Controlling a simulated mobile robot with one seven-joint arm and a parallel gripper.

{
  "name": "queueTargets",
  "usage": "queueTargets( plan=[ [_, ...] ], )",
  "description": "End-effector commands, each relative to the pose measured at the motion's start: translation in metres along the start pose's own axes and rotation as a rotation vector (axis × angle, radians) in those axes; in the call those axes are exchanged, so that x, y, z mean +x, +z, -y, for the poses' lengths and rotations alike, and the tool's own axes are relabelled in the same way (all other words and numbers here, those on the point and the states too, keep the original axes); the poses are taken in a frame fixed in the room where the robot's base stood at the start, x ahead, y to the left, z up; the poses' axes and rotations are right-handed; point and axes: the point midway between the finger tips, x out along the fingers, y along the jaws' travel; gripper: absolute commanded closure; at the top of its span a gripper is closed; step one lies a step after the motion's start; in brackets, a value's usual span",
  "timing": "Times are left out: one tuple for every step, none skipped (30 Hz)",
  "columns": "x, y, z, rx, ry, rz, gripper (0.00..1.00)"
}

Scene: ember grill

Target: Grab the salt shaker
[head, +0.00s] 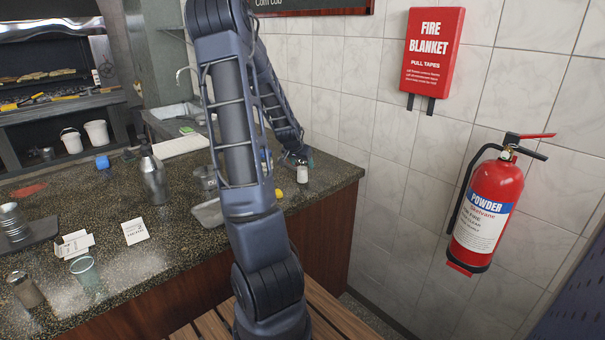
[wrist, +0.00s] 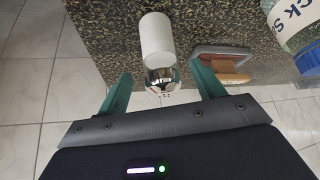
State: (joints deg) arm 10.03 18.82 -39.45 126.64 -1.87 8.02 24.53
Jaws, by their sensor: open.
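The salt shaker, white with a shiny metal cap, stands on the speckled counter near its right end in the head view (head: 302,173). In the wrist view the shaker (wrist: 157,42) lies ahead of my gripper (wrist: 162,88), with its metal cap between the two green fingertips. The fingers are open, with a visible gap on both sides of the shaker. In the head view my gripper (head: 302,160) is at the shaker and its fingers are partly hidden.
A tool with a wooden part (wrist: 225,65) lies close beside the right finger. In the head view a metal bottle (head: 152,178) and a grey tray (head: 208,213) are left on the counter (head: 110,200). A tiled wall is at right.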

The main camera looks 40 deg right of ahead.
Motion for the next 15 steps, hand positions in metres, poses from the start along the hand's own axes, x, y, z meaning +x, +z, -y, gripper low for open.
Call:
queueTargets(
  plan=[
    [0.005, -0.001, -0.001, 0.002, 0.002, 0.001, 0.32],
    [0.008, -0.001, -0.001, 0.002, 0.002, 0.001, 0.32],
    [0.012, -0.001, 0.000, 0.001, 0.002, 0.001, 0.32],
    [0.014, -0.002, 0.000, 0.002, 0.002, 0.000, 0.32],
    [0.017, -0.002, 0.000, 0.003, 0.002, 0.000, 0.32],
    [0.021, -0.002, 0.001, 0.003, 0.001, 0.001, 0.32],
    [0.024, -0.002, 0.001, 0.003, 0.002, 0.001, 0.32],
    [0.026, -0.002, 0.000, 0.003, 0.002, 0.001, 0.32],
    [0.030, -0.001, 0.001, 0.002, 0.002, 0.002, 0.32],
    [0.032, -0.001, 0.001, 0.002, 0.001, 0.002, 0.32],
    [0.034, -0.002, 0.001, 0.003, 0.001, 0.001, 0.32],
    [0.036, -0.002, 0.001, 0.003, 0.001, 0.001, 0.32],
    [0.037, -0.002, 0.001, 0.003, 0.000, 0.000, 0.32],
    [0.038, -0.002, 0.001, 0.003, 0.000, 0.000, 0.32],
    [0.039, -0.002, 0.002, 0.002, -0.001, 0.000, 0.32]
  ],
)
